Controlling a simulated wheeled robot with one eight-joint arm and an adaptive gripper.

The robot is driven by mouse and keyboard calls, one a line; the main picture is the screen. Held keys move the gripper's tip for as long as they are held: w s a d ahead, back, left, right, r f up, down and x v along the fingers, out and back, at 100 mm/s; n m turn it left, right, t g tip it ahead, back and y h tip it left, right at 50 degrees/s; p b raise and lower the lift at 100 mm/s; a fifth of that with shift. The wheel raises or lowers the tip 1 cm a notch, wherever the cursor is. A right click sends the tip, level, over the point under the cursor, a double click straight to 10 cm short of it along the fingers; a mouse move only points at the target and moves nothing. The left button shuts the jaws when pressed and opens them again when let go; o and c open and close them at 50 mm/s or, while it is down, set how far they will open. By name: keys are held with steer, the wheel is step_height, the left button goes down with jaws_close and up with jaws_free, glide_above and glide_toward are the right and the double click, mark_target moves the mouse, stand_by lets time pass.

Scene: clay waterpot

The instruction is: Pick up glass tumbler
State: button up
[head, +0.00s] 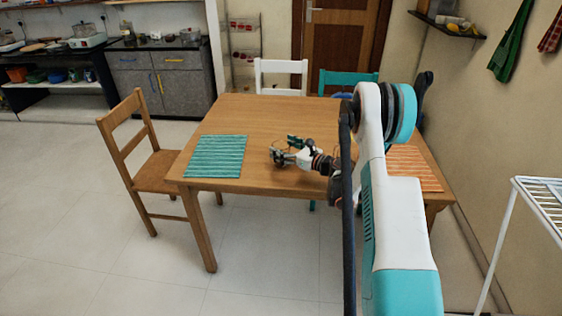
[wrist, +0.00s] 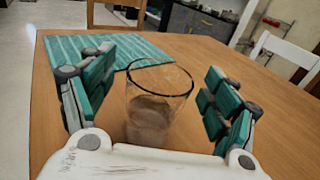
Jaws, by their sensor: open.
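The glass tumbler (wrist: 158,100) stands upright on the wooden table (wrist: 200,55) in the wrist view. It is clear, with a dark rim and a greyish-brown look in its lower part. My gripper (wrist: 160,84) is open, with one green-padded finger on each side of the tumbler. Gaps show between the pads and the glass. The tumbler's base is partly hidden behind the gripper's palm. In the head view my gripper (head: 283,149) is low over the table's middle, and the tumbler is hard to make out there.
A teal striped placemat (head: 215,157) lies left of my gripper, and an orange one (head: 415,168) lies to the right, partly behind my arm. A wooden chair (head: 145,150) stands at the left; white (head: 281,66) and teal (head: 347,77) chairs stand behind. The table's back half looks clear.

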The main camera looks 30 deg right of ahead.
steer(key=shift+w+a, duration=0.2)
steer(key=shift+w, duration=0.35)
steer(key=c, duration=1.8)
steer(key=shift+r, duration=0.1)
